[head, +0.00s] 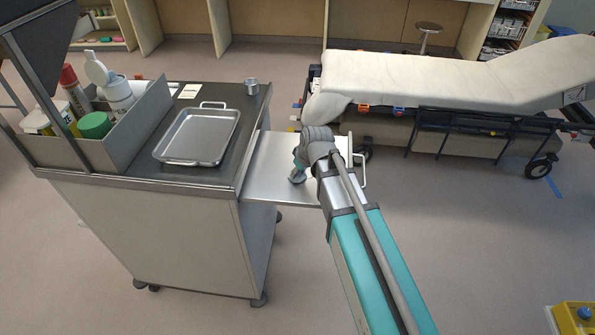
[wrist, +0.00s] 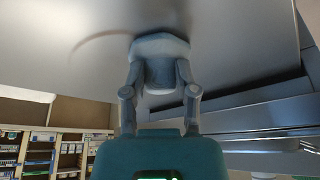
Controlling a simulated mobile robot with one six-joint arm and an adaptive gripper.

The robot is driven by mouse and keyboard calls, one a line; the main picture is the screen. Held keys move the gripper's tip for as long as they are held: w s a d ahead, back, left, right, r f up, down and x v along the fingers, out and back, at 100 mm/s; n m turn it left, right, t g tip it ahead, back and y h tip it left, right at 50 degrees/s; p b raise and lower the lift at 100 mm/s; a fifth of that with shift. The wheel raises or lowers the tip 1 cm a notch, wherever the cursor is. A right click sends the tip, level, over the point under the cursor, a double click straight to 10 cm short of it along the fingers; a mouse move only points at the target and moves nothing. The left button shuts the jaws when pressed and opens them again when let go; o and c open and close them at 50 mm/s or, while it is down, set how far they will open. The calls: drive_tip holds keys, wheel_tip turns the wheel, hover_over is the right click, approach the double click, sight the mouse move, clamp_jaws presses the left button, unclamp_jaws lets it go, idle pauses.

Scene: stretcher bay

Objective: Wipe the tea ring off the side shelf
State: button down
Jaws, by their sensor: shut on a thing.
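The side shelf (head: 258,190) is a pale metal flap on the right side of the trolley, with a rail at its outer end. My gripper (head: 299,164) is over the middle of the shelf and shut on a blue-grey wiping cloth or pad (head: 297,179). In the wrist view the cloth (wrist: 160,47) is between the fingers (wrist: 160,82) and appears to touch the shelf surface (wrist: 50,25). A faint brown arc of the tea ring (wrist: 98,38) shows beside the cloth. The rest of the ring is hidden behind the cloth and gripper.
The trolley top holds a metal tray (head: 165,156), a small metal cup (head: 251,87), a white card (head: 190,91) and a grey caddy (head: 122,145) with bottles. A padded stretcher (head: 420,80) stands behind the shelf.

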drive_tip(key=shift+w+d+f, duration=0.1)
drive_tip(key=shift+w+d, duration=0.2)
drive_tip(key=shift+w, duration=0.45)
drive_tip(key=shift+w+d, duration=0.25)
drive_tip(key=shift+w, duration=0.5)
drive_tip(key=shift+w, duration=0.15)
drive_tip(key=shift+w+d, duration=0.3)
drive_tip(key=shift+w, duration=0.45)
drive_tip(key=shift+w+d, duration=0.25)
drive_tip(key=shift+w, duration=0.5)
drive_tip(key=shift+w, duration=0.1)
drive_tip(key=shift+w+d, duration=0.3)
drive_tip(key=shift+w, duration=0.4)
drive_tip(key=shift+w+d, duration=0.25)
drive_tip(key=shift+w, duration=0.4)
drive_tip(key=shift+w, duration=0.1)
drive_tip(key=shift+w+d, duration=0.3)
drive_tip(key=shift+w, duration=0.45)
drive_tip(key=shift+w+d, duration=0.25)
drive_tip(key=shift+w, duration=0.45)
drive_tip(key=shift+s, duration=0.15)
drive_tip(key=shift+s+f, duration=0.1)
drive_tip(key=shift+s, duration=1.5)
